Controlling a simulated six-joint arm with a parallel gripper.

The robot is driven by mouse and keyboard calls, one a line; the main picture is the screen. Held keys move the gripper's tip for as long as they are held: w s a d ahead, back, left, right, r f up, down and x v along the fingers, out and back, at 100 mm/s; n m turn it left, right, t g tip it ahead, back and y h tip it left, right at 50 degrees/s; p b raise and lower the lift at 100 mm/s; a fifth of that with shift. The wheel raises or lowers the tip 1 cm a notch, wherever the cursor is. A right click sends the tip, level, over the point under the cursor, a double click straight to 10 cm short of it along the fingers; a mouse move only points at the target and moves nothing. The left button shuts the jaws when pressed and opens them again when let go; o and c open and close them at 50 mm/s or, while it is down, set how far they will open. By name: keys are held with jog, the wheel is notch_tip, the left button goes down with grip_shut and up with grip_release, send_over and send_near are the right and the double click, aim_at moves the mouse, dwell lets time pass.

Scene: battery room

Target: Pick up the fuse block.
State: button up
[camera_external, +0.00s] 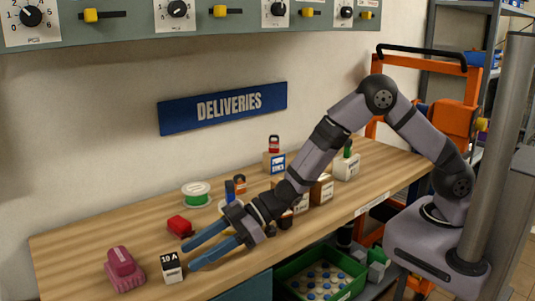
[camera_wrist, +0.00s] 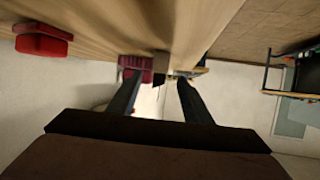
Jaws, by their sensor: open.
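The fuse block (camera_external: 172,268), a small white block with a black top marked "10 A", stands upright near the front left of the wooden bench. In the wrist view a dark and pale block (camera_wrist: 161,65), which seems to be it, shows between and beyond the fingertips. My gripper (camera_external: 188,259) is open, its two blue fingers pointing left, low over the bench. Its tips are just right of the fuse block, and I cannot tell whether they touch it. My gripper also shows in the wrist view (camera_wrist: 157,78) with the fingers apart.
A maroon ribbed object (camera_external: 124,269) lies just left of the fuse block. Several small boxes stand near my arm. The bench's front edge (camera_external: 340,216) is close.

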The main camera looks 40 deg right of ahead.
aim_at(171, 266)
jog(key=shift+p+x, duration=1.15)
jog(key=shift+x, duration=2.5)
jog(key=shift+f, duration=0.15)
jog(key=shift+c, duration=0.3)
grip_shut()
notch_tip(171, 266, up, 10)
jog(key=shift+r+b, duration=0.1)
jog(key=shift+b, duration=0.2)
